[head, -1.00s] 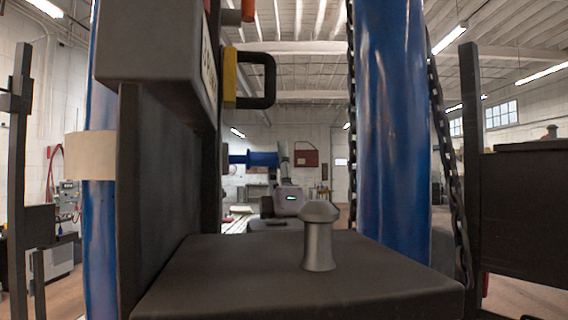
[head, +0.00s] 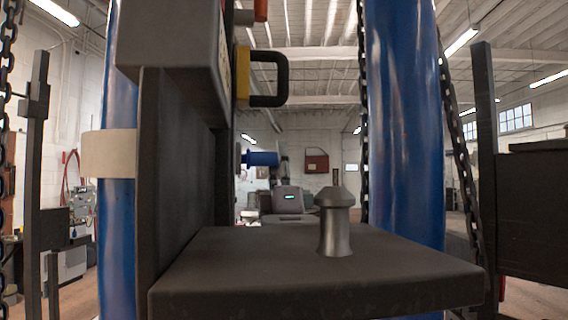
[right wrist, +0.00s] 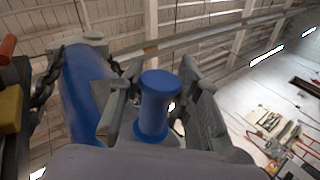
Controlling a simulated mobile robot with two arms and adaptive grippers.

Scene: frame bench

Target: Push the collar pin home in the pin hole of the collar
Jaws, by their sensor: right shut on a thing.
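A blue pin-like piece with wide ends (head: 262,158) lies level in the head view, just right of the dark upright. I take it for the collar pin. My right gripper (head: 284,158) is small and far off at its right end. In the right wrist view the blue piece (right wrist: 154,108) sits between the fingers of the right gripper (right wrist: 162,112), which is shut on it. A cream band (head: 108,154) wraps the left blue post and may be the collar. No pin hole shows. My left gripper is not in view.
A dark plate (head: 230,270) in front carries a grey metal knob (head: 336,222). A thick blue post (head: 405,130) and chains (head: 452,140) stand behind it at right. A black handle with a yellow mount (head: 268,78) juts out above. A dark bench (head: 535,210) is at far right.

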